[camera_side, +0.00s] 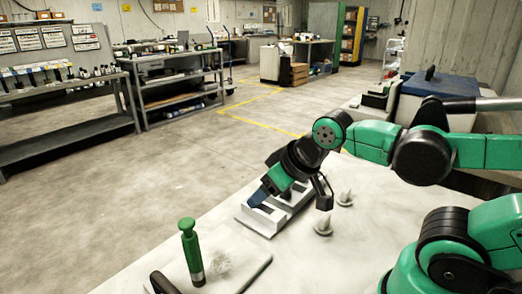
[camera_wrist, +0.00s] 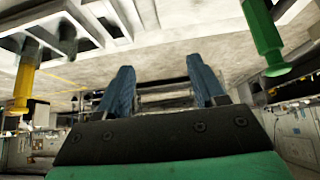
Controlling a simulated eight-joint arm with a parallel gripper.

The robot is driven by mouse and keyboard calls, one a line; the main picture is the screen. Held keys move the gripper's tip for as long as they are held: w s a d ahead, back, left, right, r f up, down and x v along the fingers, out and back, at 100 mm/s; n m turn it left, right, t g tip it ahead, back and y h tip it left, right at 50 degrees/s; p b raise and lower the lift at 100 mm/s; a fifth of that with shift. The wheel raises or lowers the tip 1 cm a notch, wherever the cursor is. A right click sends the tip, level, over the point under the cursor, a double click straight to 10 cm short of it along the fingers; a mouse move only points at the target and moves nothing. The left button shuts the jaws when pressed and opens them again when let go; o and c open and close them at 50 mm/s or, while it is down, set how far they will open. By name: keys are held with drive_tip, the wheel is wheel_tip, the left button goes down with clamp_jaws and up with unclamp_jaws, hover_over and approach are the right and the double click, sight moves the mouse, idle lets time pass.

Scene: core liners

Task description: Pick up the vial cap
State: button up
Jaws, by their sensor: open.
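My gripper (camera_side: 259,198) is over the white slotted rack (camera_side: 262,226) on the table in the side view, its blue fingers pointing down and to the left. In the wrist view my gripper (camera_wrist: 160,88) has its two blue fingers spread apart, with nothing between them. The white rack also shows at the upper left of the wrist view (camera_wrist: 97,12). I cannot make out the vial cap for certain in either view; it may be hidden or too small.
Two grey cone-shaped pieces (camera_side: 323,225) (camera_side: 345,199) stand right of the rack. A yellow piece (camera_wrist: 23,88) is at the wrist view's left.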

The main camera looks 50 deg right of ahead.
drive_tip(key=shift+o, duration=1.3)
drive_tip(key=g, duration=0.7)
hover_over(326, 215)
wheel_tip(326, 215, down, 7)
drive_tip(key=shift+w+a+f, duration=0.1)
drive_tip(key=shift+f, duration=2.8)
